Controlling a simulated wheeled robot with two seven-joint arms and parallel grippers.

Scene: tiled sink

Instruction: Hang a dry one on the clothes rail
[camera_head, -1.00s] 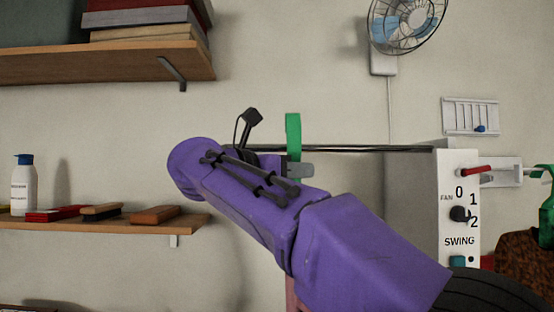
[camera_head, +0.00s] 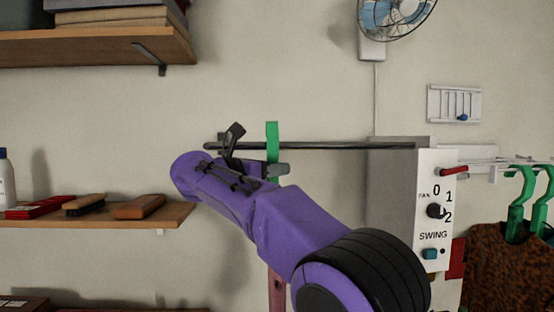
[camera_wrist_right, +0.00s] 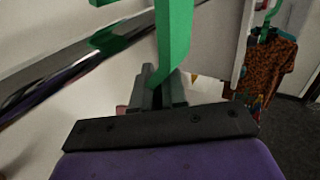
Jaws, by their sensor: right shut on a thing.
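My right gripper (camera_head: 278,170) is at the dark metal clothes rail (camera_head: 340,146). It is shut on a green hanger (camera_head: 272,131), whose upper part rises past the rail. In the right wrist view the hanger (camera_wrist_right: 174,40) stands up from between the gripper's fingers (camera_wrist_right: 155,88), and the shiny rail (camera_wrist_right: 60,72) runs close on its left. I cannot tell whether the hook rests on the rail. A narrow reddish-pink strip (camera_head: 277,290) shows below my purple right arm; the arm hides whatever hangs from the hanger. My left gripper is out of view.
A white panel (camera_head: 432,210) with a fan knob and swing button stands at the rail's right end. Beyond it, green hangers (camera_head: 520,200) and a brown patterned garment (camera_head: 500,265) hang. A shelf with brushes (camera_head: 140,207) is at left. A fan (camera_head: 395,20) is above.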

